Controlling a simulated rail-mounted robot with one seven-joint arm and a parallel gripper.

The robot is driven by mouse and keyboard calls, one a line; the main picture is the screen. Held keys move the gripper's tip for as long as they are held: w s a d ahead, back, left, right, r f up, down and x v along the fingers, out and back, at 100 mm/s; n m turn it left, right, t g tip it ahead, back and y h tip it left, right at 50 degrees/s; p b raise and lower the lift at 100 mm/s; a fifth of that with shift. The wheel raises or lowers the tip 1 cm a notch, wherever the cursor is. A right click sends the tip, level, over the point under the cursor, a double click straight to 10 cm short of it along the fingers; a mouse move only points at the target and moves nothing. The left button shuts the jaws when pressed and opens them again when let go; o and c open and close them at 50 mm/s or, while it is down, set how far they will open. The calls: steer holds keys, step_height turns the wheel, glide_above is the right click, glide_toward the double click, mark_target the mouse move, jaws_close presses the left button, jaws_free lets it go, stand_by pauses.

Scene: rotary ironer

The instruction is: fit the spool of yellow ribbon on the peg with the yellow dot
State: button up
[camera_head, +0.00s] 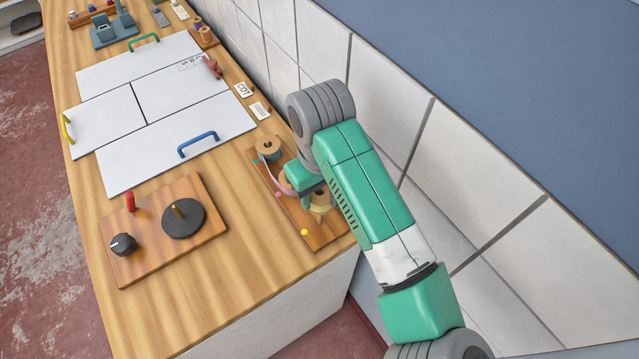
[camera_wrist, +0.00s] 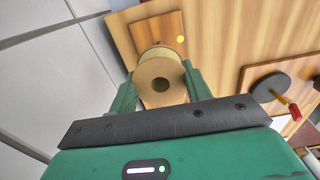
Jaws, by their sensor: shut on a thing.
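My gripper (camera_wrist: 161,88) is shut on the spool of yellow ribbon (camera_wrist: 158,54), with one finger on each side. Its brown flange with a dark centre hole faces the wrist camera. In the head view the spool (camera_head: 320,204) shows partly behind my gripper (camera_head: 311,188), over the near end of the wooden peg board (camera_head: 328,237). The yellow dot (camera_head: 304,232) is on the board just beside the spool, and also shows in the wrist view (camera_wrist: 181,39). The peg by this dot is hidden. I cannot tell whether the spool is around it or above it.
Another spool (camera_head: 268,146) stands at the board's far end; a pink-ribbon one (camera_head: 284,180) is partly hidden by my gripper. The tiled wall (camera_head: 400,130) is close on the right. A control board with a black disc (camera_head: 183,222) lies left, with bare table between.

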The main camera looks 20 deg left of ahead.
steer(key=shift+f+b, duration=0.3)
steer(key=shift+f, duration=1.6)
steer(key=shift+f+p, duration=0.1)
steer(key=shift+p, duration=0.7)
steer(key=shift+f, duration=0.1)
steer(key=shift+f, duration=0.85)
steer(key=shift+f, duration=0.1)
steer(key=shift+f+b, duration=0.5)
steer(key=shift+f, duration=0.45)
